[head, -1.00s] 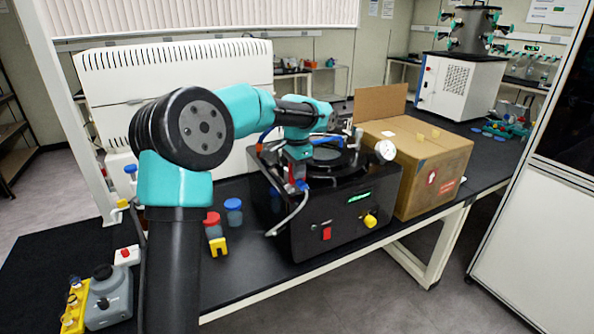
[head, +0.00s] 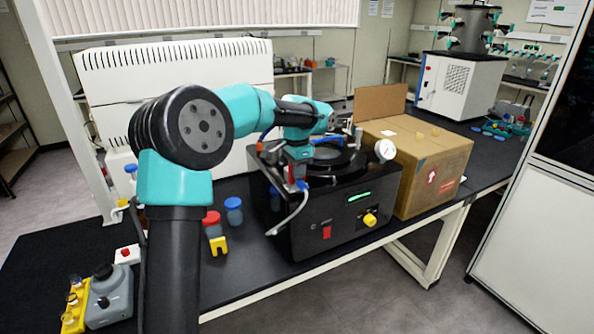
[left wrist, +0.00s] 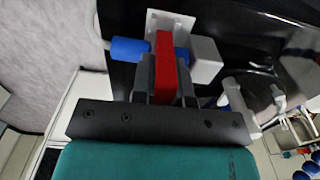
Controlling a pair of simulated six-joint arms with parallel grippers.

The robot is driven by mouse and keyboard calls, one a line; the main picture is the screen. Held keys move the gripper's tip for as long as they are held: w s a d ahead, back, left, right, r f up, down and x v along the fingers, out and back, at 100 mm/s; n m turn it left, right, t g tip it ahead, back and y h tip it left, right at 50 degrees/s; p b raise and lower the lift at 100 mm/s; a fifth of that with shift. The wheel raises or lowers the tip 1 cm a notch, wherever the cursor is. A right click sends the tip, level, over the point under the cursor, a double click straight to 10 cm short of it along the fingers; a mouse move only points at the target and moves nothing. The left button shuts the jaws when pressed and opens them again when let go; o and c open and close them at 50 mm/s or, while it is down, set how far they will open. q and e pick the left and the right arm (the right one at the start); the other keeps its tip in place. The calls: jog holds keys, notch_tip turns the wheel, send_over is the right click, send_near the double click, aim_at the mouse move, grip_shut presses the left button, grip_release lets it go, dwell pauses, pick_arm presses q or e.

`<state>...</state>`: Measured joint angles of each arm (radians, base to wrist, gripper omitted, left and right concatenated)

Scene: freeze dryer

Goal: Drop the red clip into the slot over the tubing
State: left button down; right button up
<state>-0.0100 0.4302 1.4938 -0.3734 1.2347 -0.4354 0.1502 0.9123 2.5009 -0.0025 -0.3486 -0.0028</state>
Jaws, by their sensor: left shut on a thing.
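The red clip (left wrist: 165,66) is held upright between the fingers of my left gripper (left wrist: 164,88) in the left wrist view. The gripper is shut on it. The clip's far end is at a white bracket (left wrist: 182,20), between a blue tubing piece (left wrist: 130,50) on the left and a pale grey block (left wrist: 205,60) on the right. I cannot tell how deep the clip sits in the slot. In the head view my left gripper (head: 297,175) is at the left front corner of the black machine (head: 335,225), above a hanging white tube (head: 291,214). My right gripper is not in view.
A red-capped jar (head: 212,222), a blue-capped jar (head: 233,210) and a yellow piece (head: 218,246) stand on the bench left of the machine. A cardboard box (head: 425,165) stands close on its right. A gauge (head: 385,150) rises from the machine's top right.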

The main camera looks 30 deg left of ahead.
pick_arm(q)
jog(key=shift+s+f, duration=0.15)
jog(key=shift+f, duration=1)
dwell(0.5)
jog(key=c, duration=1.4)
grip_release()
jog(key=shift+c, duration=0.2)
jog(key=shift+r, duration=0.75)
jog(key=shift+r, duration=1.15)
jog(key=shift+o, duration=0.3)
jog(key=o, duration=0.5)
jog(key=shift+w, duration=0.2)
